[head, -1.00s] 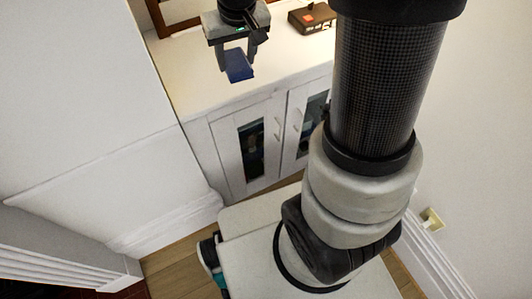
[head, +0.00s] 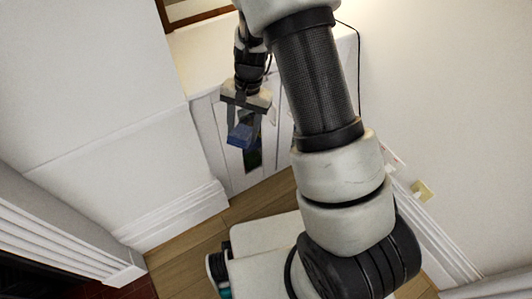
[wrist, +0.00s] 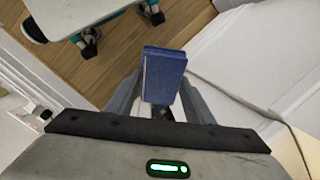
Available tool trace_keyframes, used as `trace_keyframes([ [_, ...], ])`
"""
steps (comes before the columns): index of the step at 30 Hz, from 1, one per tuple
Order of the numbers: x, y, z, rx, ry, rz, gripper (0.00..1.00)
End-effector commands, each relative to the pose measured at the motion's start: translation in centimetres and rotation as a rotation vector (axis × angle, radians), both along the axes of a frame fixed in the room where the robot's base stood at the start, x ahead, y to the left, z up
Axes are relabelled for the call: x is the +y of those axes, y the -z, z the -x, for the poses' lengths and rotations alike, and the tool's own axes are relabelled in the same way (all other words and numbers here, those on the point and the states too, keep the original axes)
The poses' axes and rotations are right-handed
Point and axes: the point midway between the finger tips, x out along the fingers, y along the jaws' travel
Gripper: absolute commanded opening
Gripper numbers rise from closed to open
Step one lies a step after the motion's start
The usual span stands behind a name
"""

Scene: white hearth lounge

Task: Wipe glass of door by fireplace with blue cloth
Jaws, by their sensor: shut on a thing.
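My gripper (head: 244,132) is shut on the blue cloth (head: 240,134), which looks like a folded block. In the wrist view the cloth (wrist: 163,76) sits between the two fingers (wrist: 160,98). In the head view the gripper hangs in front of the white cabinet (head: 207,127), before its left door. A strip of that door's dark glass (head: 252,158) shows just below the cloth. The rest of the glass and the right door are hidden by my gripper and arm. I cannot tell whether the cloth touches the glass.
The white wall and fireplace side (head: 110,110) stand left of the cabinet, with a baseboard (head: 180,215). The dark hearth opening (head: 40,265) is at the lower left. Wooden floor (head: 190,250) lies in front. A wall outlet (head: 422,190) is at the right.

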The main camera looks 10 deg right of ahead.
Motion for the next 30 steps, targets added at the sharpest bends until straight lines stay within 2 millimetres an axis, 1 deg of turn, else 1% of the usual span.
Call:
trace_keyframes([
  [1, 0.6, 2.3, -0.4, 0.056, 0.094, -0.049, 0.3],
  [3, 1.6, 4.7, -1.1, 0.127, 0.25, -0.143, 0.3],
  [7, 2.8, 9.0, -3.4, 0.224, 0.596, -0.376, 0.3],
  [9, 2.8, 10.9, -4.9, 0.238, 0.773, -0.502, 0.3],
  [11, 2.6, 12.6, -6.0, 0.234, 0.912, -0.607, 0.3],
  [12, 2.3, 13.7, -6.7, 0.224, 0.999, -0.673, 0.3],
  [14, 1.5, 15.3, -7.7, 0.197, 1.118, -0.765, 0.3],
  [17, -0.3, 18.3, -9.0, 0.128, 1.313, -0.909, 0.3],
  [18, -1.3, 19.8, -9.4, 0.089, 1.394, -0.967, 0.3],
  [21, -3.8, 23.0, -10.1, -0.023, 1.561, -1.09, 0.3],
  [24, -5.9, 25.6, -10.1, -0.125, 1.678, -1.172, 0.3],
  [27, -7.5, 27.6, -9.7, -0.207, 1.758, -1.224, 0.3],
  [30, -8.5, 28.9, -9.4, -0.26, 1.804, -1.254, 0.3],
])
